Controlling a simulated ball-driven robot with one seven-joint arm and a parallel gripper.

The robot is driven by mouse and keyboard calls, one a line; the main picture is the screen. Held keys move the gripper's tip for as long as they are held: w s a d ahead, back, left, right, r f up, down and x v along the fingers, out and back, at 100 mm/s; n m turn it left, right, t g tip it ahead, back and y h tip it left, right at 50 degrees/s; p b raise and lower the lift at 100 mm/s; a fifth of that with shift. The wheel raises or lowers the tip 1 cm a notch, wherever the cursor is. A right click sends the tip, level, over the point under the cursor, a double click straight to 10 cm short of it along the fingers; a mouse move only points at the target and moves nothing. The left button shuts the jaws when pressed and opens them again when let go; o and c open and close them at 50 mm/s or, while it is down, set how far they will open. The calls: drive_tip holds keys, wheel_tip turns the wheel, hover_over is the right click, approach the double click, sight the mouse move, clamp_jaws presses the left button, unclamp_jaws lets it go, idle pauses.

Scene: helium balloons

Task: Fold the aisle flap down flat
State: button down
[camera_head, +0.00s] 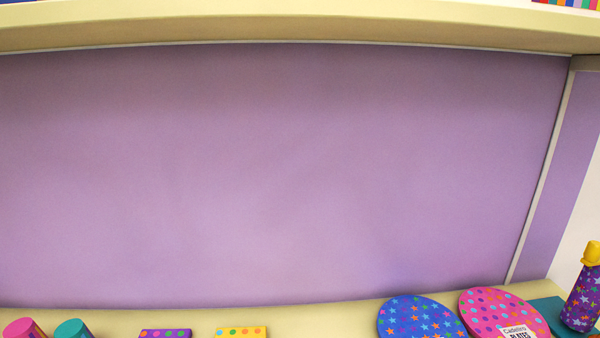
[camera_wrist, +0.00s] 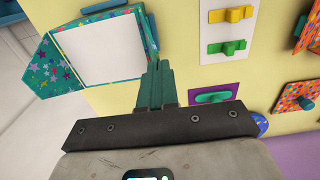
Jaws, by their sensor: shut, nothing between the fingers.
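My gripper (camera_wrist: 155,62) shows in the wrist view with its teal fingers together and empty. Beyond and left of it is a teal, star-patterned box (camera_wrist: 150,32) with a plain white face (camera_wrist: 98,50). A teal starry flap (camera_wrist: 56,68) sticks out from the left side of the box, over the pale floor. I take it for the aisle flap, but its exact angle is hard to tell. The fingers overlap the lower right of the white face in the picture; whether they touch it I cannot tell. The head view shows neither flap nor gripper.
In the wrist view, yellow and green blocks on a white card (camera_wrist: 207,75), a purple card (camera_wrist: 229,86) and an orange dotted item (camera_wrist: 290,101) lie on the yellow shelf (camera_wrist: 185,77). In the head view, blue plates (camera_head: 412,316) and pink plates (camera_head: 490,310) stand before a purple panel (camera_head: 280,170).

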drive_tip(key=shift+r+p, duration=2.55)
drive_tip(key=shift+s+f, duration=0.1)
